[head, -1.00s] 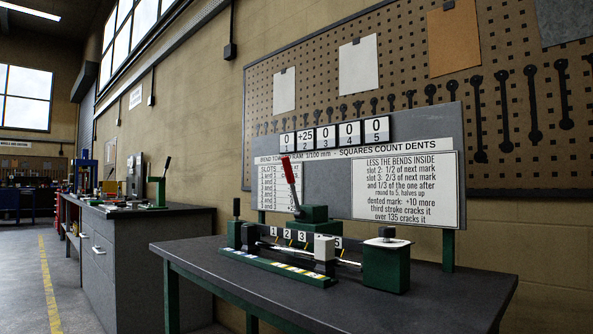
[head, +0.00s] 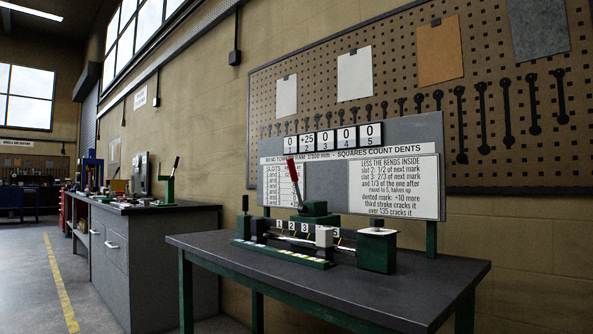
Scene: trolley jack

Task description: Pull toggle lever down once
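A toggle lever with a red grip (head: 292,170) stands up, tilted slightly left, on a green press block (head: 315,209) in the head view. The press is part of a green bench fixture (head: 282,254) with numbered slot plates, a white-and-black block (head: 324,236) and a green end post (head: 377,250) on the right. The fixture sits on a dark table (head: 240,261). My gripper is not in view.
A grey sign board (head: 325,185) behind the fixture shows 0, +25, 0, 0, 0 over slots 1 to 5. A grey cabinet bench (head: 115,252) with tools stands left. Open floor (head: 45,290) with a yellow line lies at far left.

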